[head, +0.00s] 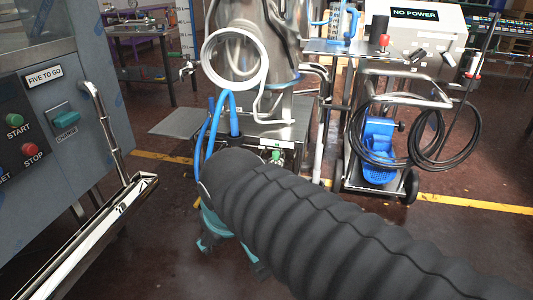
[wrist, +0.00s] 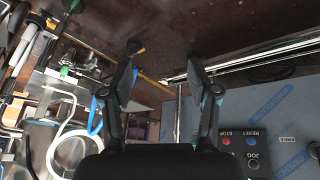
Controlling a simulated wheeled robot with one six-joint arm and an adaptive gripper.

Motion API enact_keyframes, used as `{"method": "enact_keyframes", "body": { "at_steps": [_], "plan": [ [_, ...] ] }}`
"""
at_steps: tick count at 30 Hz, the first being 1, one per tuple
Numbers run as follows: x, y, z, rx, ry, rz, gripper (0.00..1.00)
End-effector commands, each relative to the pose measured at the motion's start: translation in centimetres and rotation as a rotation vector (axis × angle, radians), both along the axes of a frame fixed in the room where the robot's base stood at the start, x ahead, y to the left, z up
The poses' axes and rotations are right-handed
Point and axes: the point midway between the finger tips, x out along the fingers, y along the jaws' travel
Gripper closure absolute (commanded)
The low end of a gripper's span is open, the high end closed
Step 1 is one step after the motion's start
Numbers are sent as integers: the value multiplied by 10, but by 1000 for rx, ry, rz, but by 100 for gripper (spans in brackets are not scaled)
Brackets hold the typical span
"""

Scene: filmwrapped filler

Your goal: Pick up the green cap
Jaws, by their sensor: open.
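A small green cap (head: 276,155) shows in the head view, low on the steel filler cart, just above the edge of my black sleeved arm. It is tiny there, and what lies below it is partly hidden by the arm. In the wrist view my gripper (wrist: 163,66) is open, its two dark fingers spread apart with nothing between them. In the head view the arm hides most of the gripper.
A grey machine with a green start button (head: 14,119), a red stop button (head: 29,149) and a chrome rail (head: 95,235) stands at left. Blue hoses (head: 213,125) hang from the cart.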

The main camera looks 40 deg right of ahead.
Motion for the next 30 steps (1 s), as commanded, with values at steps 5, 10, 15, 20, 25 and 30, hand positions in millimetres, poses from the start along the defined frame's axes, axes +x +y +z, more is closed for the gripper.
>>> {"method": "enact_keyframes", "body": {
  "at_steps": [5, 10, 15, 20, 25, 30],
  "plan": [
    [47, -31, 5, -181, 112, 114, 40],
    [96, -65, 7, -356, 234, 238, 40],
    [147, -101, 1, -517, 370, 364, 40],
    [196, -137, -11, -657, 509, 480, 40],
    [247, -174, -32, -790, 669, 604, 40],
    [295, -212, -60, -911, 839, 727, 40]
  ]
}}
